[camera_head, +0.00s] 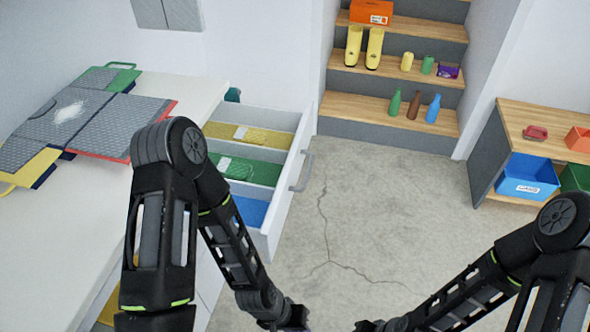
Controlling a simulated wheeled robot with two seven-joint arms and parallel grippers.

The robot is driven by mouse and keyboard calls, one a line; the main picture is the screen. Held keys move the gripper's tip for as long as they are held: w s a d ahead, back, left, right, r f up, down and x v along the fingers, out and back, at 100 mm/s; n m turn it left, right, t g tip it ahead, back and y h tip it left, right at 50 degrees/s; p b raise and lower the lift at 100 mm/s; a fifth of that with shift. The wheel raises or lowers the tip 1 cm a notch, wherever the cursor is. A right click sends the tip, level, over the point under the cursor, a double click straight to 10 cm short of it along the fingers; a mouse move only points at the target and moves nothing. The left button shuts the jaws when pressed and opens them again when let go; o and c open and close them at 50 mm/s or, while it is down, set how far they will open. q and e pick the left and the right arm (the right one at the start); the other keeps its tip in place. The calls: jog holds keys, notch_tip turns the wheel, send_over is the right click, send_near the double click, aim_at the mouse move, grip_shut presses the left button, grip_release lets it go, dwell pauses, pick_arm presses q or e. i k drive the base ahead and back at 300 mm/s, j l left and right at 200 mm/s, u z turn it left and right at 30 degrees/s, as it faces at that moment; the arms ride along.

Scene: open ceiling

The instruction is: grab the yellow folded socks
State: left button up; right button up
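I cannot make out any yellow folded socks for certain in the head view. An open drawer (298,150) holds a yellow section (265,138), a green section and a blue section, each too small to read in detail. My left gripper (292,318) is at the bottom edge, in front of the drawer and low over the floor. My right gripper (366,326) is at the bottom edge, to the right of the left one. Both are dark and partly cut off, so their fingers do not show clearly. I see nothing held in either.
A white counter (60,240) on the left bears grey bags with coloured edges (90,115). Steps at the back bear yellow boots (364,48), bottles (413,105) and an orange box (371,12). A wooden shelf (520,112) with a blue bin (527,177) stands right. The middle floor is clear.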

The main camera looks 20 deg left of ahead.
aim_at(242, 135)
jog(key=u, duration=1)
